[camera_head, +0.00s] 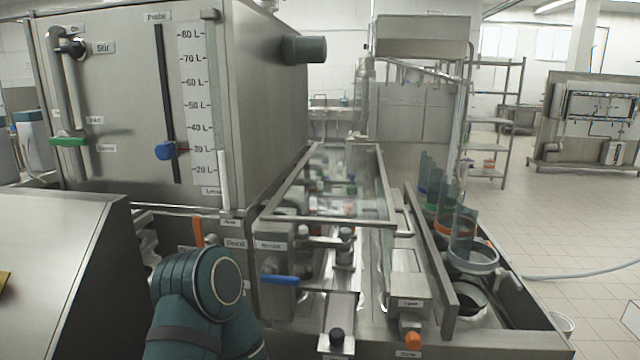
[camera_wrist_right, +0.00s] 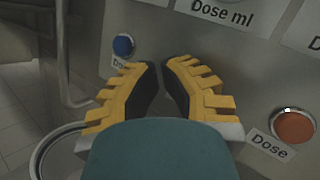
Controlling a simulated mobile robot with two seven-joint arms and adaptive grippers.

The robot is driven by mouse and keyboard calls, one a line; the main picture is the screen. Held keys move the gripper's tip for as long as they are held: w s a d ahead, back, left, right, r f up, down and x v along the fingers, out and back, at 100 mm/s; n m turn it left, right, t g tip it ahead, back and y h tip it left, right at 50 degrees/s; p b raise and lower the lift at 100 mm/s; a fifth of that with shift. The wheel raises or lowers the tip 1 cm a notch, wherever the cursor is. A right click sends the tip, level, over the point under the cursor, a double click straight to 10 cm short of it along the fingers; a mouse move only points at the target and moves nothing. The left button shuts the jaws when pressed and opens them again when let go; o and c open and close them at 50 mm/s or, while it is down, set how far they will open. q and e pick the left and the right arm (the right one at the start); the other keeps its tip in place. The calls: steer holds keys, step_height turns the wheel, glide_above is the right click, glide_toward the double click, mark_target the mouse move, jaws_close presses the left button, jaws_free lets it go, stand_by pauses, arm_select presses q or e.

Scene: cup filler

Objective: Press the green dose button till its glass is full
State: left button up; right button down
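My right gripper (camera_wrist_right: 160,68) has yellow-and-black fingers and shows in the right wrist view in front of a metal panel. Its fingertips are close together, and it holds nothing that I can see. A blue button (camera_wrist_right: 123,45) is to its left and an orange-red button (camera_wrist_right: 294,126), labelled Dose, to its right. I see no green dose button; the fingers and wrist cover the panel between these two. In the head view, tinted glasses stand in a row at the right, the nearest (camera_head: 463,236) on a round holder. Their fill is unclear. My left gripper is not in view.
A large steel tank (camera_head: 265,100) with a litre scale fills the left. A glass-topped frame (camera_head: 345,180) and a sloping metal rail (camera_head: 432,262) flank the middle of the machine. A blue lever (camera_head: 280,281) sticks out at the front. Open tiled floor lies to the right.

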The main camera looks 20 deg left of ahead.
steer(key=shift+w, duration=0.1)
stand_by(0.6)
steer(key=shift+w+a, duration=0.1)
steer(key=shift+w, duration=0.25)
steer(key=shift+w, duration=0.25)
stand_by(0.5)
steer(key=shift+s+p, duration=0.35)
steer(key=shift+s, duration=0.35)
steer(key=s+d+p, duration=0.1)
steer(key=s+p, duration=0.1)
steer(key=s, duration=0.4)
steer(key=shift+d+p, duration=0.15)
steer(key=shift+p, duration=0.15)
stand_by(3.4)
